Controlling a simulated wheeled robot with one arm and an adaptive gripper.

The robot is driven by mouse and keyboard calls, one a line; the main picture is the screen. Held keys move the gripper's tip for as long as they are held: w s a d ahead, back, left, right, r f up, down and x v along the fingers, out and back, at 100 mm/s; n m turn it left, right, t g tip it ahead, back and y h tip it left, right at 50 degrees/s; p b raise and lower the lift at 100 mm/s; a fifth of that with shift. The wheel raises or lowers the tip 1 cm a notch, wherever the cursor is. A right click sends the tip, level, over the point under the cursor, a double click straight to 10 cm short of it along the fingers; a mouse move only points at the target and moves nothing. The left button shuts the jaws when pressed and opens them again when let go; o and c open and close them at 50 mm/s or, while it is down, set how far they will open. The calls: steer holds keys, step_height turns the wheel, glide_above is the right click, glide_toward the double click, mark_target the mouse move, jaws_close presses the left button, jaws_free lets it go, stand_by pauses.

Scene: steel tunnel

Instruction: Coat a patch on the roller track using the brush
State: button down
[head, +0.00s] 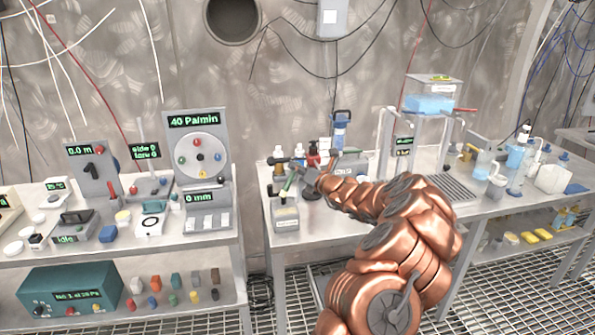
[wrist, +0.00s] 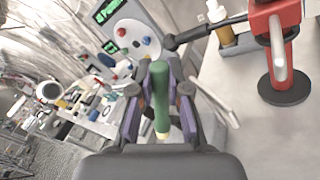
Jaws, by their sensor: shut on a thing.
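My gripper (head: 302,172) is over the left end of the right bench. It is shut on a green-handled tool, which I take for the brush (wrist: 160,95); it stands between the fingers in the wrist view, with a pale yellowish tip at the bottom. In the head view the green brush (head: 289,184) shows small, just above a grey box with a display (head: 286,214). I cannot tell if it touches the box. A ridged grey panel (head: 447,191) lies farther right on the bench; I cannot tell whether it is the roller track.
A red stand with a round black base (wrist: 284,87) is close to the right of my gripper. Bottles (head: 278,155) and a blue-topped cylinder (head: 341,128) stand behind. A tank on a frame (head: 430,95) stands right. A gap separates the left bench (head: 115,245).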

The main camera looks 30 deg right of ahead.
steer(key=shift+a+r+p, duration=0.15)
steer(key=shift+r+p, duration=0.3)
steer(key=shift+r, duration=0.4)
step_height(320, 180, up, 3)
steer(key=p, duration=0.2)
steer(key=shift+p, duration=0.35)
